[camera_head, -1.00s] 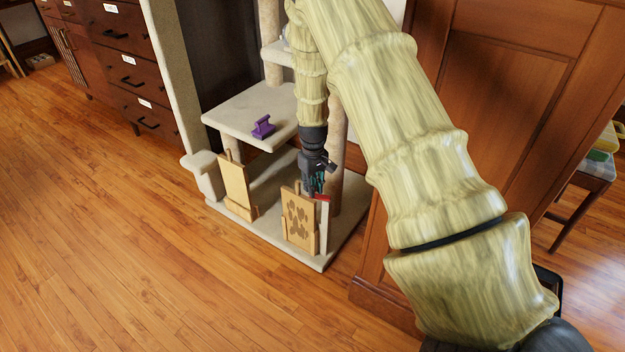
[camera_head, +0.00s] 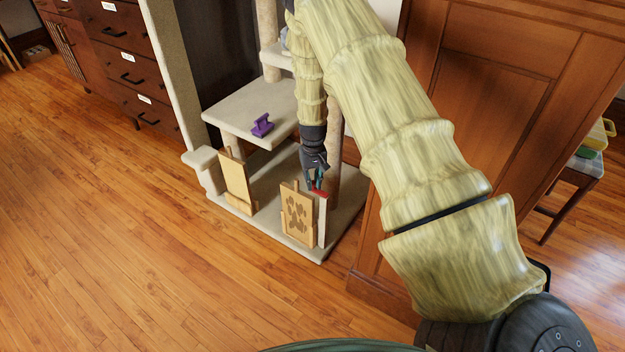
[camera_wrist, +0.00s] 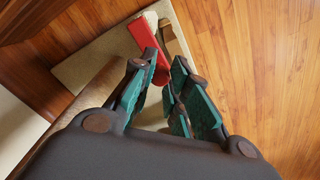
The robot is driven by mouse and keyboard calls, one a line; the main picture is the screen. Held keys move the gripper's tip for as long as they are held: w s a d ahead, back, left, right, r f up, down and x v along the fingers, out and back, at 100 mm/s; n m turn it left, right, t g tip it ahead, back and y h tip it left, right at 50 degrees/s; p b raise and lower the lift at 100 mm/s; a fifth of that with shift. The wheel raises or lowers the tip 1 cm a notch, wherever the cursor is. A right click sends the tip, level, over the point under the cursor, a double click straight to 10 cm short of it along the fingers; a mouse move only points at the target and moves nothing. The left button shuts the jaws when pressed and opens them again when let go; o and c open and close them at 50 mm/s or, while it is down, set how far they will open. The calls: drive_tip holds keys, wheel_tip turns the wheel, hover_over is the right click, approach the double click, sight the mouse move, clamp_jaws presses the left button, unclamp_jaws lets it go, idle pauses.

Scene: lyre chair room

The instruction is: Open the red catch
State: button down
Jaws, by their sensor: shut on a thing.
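The red catch (camera_head: 322,193) sits at the top of a pale upright post (camera_head: 323,222), beside a small wooden panel with dark marks (camera_head: 298,216). In the wrist view the red catch (camera_wrist: 144,36) is a red bar running down between my fingers. My gripper (camera_head: 315,182) comes from above, with teal finger pads. In the wrist view my gripper (camera_wrist: 165,68) is shut on the catch's near part; the fingers partly hide it.
The panel and post stand on the carpeted base (camera_head: 270,232) of a cat tree. A plain wooden panel (camera_head: 238,184) stands to the left. A purple object (camera_head: 262,126) lies on the shelf (camera_head: 235,115) above. A wooden cabinet (camera_head: 490,110) is close on the right. Floor in front is clear.

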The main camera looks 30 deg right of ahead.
sight(313, 182)
drive_tip(key=c, duration=1.3)
unclamp_jaws()
drive_tip(key=shift+r, duration=3.75)
drive_tip(key=shift+s+f, duration=0.1)
